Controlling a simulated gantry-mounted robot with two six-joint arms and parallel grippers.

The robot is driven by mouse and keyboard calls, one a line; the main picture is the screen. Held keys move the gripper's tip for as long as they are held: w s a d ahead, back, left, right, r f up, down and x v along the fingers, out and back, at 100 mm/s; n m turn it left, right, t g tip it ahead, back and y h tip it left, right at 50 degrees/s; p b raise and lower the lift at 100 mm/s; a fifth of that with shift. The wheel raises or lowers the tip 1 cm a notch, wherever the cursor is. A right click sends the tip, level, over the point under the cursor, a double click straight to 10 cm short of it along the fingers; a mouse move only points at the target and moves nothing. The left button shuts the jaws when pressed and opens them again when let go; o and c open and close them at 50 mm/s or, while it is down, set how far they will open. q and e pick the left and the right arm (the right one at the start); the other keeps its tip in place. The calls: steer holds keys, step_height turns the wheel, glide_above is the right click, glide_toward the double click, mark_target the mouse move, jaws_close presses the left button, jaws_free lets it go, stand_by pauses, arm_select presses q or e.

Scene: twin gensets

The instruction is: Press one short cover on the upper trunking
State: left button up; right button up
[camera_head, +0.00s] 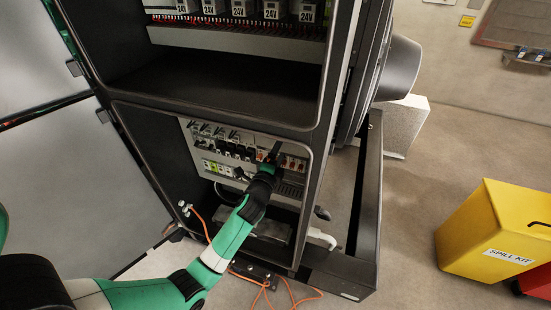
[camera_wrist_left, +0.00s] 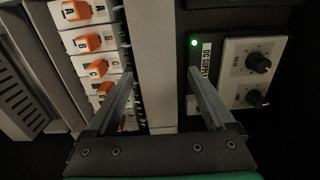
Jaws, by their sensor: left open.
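My left gripper (camera_head: 272,156) reaches into the lower opening of the dark cabinet, in front of the panel of components. In the left wrist view the gripper (camera_wrist_left: 158,65) is open, its two grey fingers spread with nothing held between them. A plain pale strip (camera_wrist_left: 156,50) runs between the fingers, with dark slotted teeth along its left side; it looks like trunking, but I cannot tell whether it is a short cover. I cannot tell whether the fingers touch it. My right gripper is not in view.
White modules with orange levers (camera_wrist_left: 89,43) line the strip's left. On its right is a dark unit with a green light (camera_wrist_left: 194,43) and a plate with two knobs (camera_wrist_left: 257,62). The cabinet frame (camera_head: 312,170) edges the opening. A yellow spill kit bin (camera_head: 480,235) stands right.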

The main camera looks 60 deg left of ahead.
arm_select(q)
steer(key=v, duration=1.1)
